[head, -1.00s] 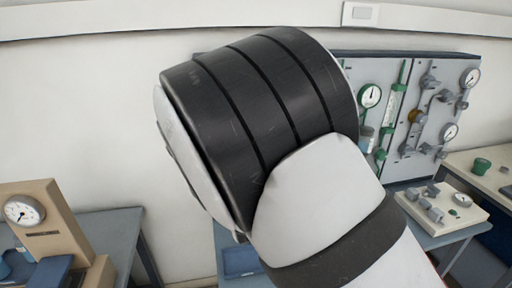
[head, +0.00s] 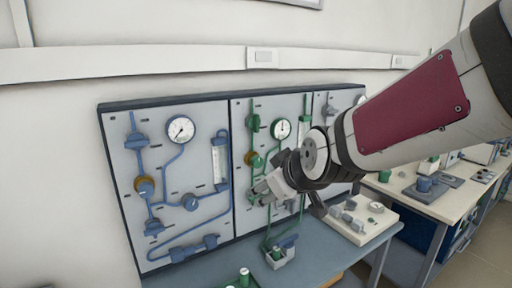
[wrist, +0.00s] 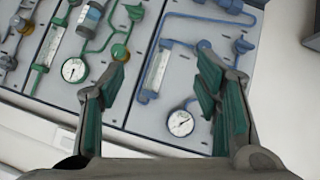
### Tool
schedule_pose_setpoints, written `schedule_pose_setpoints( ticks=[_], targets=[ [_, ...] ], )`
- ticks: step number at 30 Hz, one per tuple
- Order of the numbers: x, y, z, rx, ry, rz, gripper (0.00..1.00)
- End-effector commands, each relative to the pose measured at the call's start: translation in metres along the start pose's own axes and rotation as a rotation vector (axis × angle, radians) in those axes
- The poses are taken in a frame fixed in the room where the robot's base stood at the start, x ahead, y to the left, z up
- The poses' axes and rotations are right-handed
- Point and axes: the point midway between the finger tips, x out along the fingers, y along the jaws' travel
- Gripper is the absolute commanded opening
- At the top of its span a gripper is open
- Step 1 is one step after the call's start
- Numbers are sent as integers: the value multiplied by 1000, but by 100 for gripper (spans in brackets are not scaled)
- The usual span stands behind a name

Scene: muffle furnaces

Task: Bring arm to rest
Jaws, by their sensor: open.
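My gripper (head: 265,190) is in front of the middle of the wall panel in the head view, at the end of my arm, which comes in from the upper right. In the wrist view my gripper (wrist: 165,90) shows two green-padded fingers spread wide apart with nothing between them. Behind the fingers is the grey panel (wrist: 137,95) with a green-piped section on the left and a blue-piped section on the right. I cannot tell how far the fingertips are from the panel.
The panel (head: 215,225) stands on a blue-grey bench (head: 325,257) and carries gauges, pipes and valves. A pale block with fittings (head: 362,226) lies on the bench under my arm. Another bench (head: 445,203) with small items is at the right.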

Motion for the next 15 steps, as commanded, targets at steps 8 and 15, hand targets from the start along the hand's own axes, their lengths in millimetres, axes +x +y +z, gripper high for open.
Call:
schedule_pose_setpoints(
  ticks=[8,15],
  targets=[
    [-114,20,82,305,-203,8,58],
    [-194,5,154,531,-382,82,58]
  ],
)
